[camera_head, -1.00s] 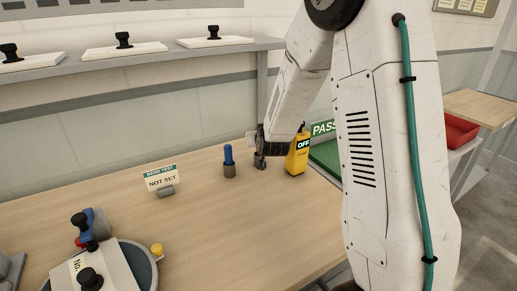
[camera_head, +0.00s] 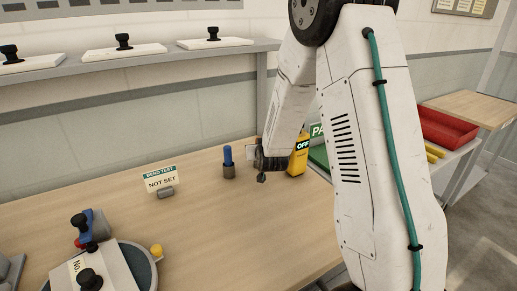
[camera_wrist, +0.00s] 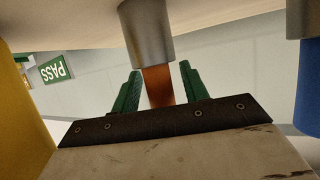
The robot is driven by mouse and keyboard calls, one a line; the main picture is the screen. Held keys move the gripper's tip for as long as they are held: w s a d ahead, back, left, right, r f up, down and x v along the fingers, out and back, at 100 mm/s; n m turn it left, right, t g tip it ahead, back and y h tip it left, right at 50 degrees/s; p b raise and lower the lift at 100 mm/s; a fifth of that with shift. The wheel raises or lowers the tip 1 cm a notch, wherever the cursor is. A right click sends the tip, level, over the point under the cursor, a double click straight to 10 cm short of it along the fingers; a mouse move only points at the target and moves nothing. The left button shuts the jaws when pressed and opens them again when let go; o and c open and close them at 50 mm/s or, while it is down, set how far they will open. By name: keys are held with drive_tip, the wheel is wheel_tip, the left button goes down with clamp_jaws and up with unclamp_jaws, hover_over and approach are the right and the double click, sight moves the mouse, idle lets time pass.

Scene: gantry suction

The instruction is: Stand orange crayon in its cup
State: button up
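In the wrist view, which shows the scene upside down, the orange crayon (camera_wrist: 157,86) stands in a grey metal cup (camera_wrist: 147,32), its end sticking out of the rim. My gripper (camera_wrist: 159,68) has its two green fingers on either side of the crayon, with a visible gap on both sides. It is open, and part of the crayon is hidden behind its dark bar. In the head view my gripper (camera_head: 262,177) is over the table right of the blue crayon. The orange crayon and its cup cannot be made out there.
A blue crayon (camera_head: 228,155) stands in a cup (camera_head: 229,171) to the left. A yellow device marked OFF (camera_head: 298,160) is close on the right. A NOT SET sign (camera_head: 160,180) stands further left. The table (camera_head: 230,220) in front is clear.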

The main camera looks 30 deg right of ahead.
drive_tip(key=shift+r, duration=0.15)
drive_tip(key=s+a+r+n+g+y, duration=0.15)
drive_tip(key=s+a+r, duration=0.25)
drive_tip(key=s, duration=0.4)
drive_tip(key=s+a+r+g+y, duration=0.1)
drive_tip(key=s+a+r+g, duration=0.1)
drive_tip(key=s+a+r, duration=0.35)
drive_tip(key=s+a+r+n+g+y, duration=0.1)
drive_tip(key=s+a+r+g+y, duration=0.15)
drive_tip(key=s, duration=0.75)
drive_tip(key=s+a+r+g, duration=0.1)
drive_tip(key=s+r+g, duration=0.1)
drive_tip(key=s, duration=0.7)
drive_tip(key=s+a+r+n+g, duration=0.1)
drive_tip(key=s+r+g, duration=0.1)
drive_tip(key=s, duration=0.8)
drive_tip(key=shift+a+r+g+h, duration=0.15)
drive_tip(key=shift+g+h, duration=0.25)
drive_tip(key=shift+g, duration=0.4)
drive_tip(key=shift+s, duration=0.1)
